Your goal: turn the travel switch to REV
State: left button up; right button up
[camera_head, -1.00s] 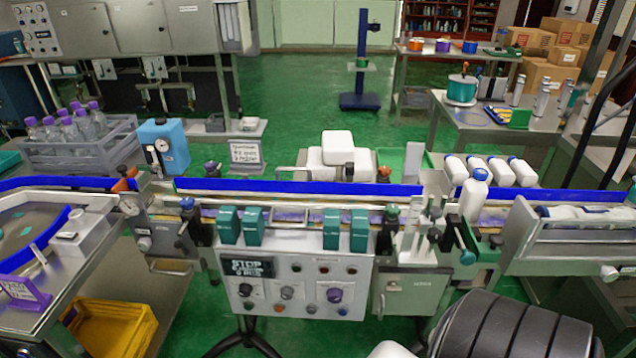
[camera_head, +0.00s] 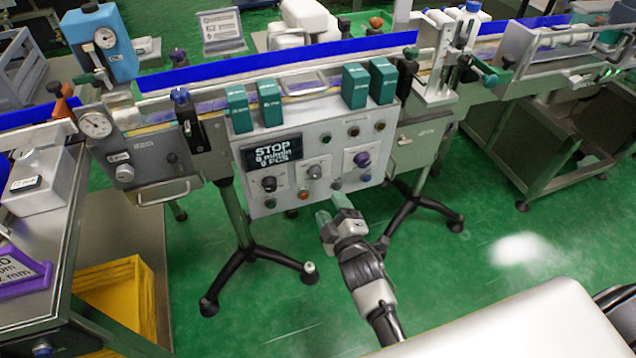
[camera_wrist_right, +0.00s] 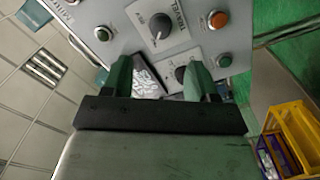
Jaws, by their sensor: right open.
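The travel switch (camera_head: 314,171) is the grey middle knob on the control panel. In the right wrist view the same knob (camera_wrist_right: 160,30), with a TRAVEL label beside it, lies just beyond the fingertips. Its pointer setting is too small to read surely. My right gripper (camera_head: 332,208) is in front of and below the panel in the head view, apart from the knob. In the wrist view its green fingers (camera_wrist_right: 160,80) are spread and empty, with the display and another black knob (camera_wrist_right: 182,73) showing between them. My left gripper is not in view.
The panel also bears a STOP display (camera_head: 272,153), a black knob (camera_head: 268,183), a purple knob (camera_head: 361,159) and several buttons. Teal blocks (camera_head: 355,85) stand above it. Stand legs (camera_head: 250,255) are below. A yellow crate (camera_head: 115,300) is at lower left.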

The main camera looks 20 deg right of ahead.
aim_at(318, 177)
jog(key=w+b, duration=0.1)
jog(key=w, duration=0.7)
jog(key=shift+w+f, duration=0.1)
jog(key=shift+w, duration=0.8)
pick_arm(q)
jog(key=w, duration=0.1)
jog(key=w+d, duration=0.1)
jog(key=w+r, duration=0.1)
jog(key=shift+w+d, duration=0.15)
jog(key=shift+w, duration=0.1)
pick_arm(e)
jog(key=c, duration=0.9)
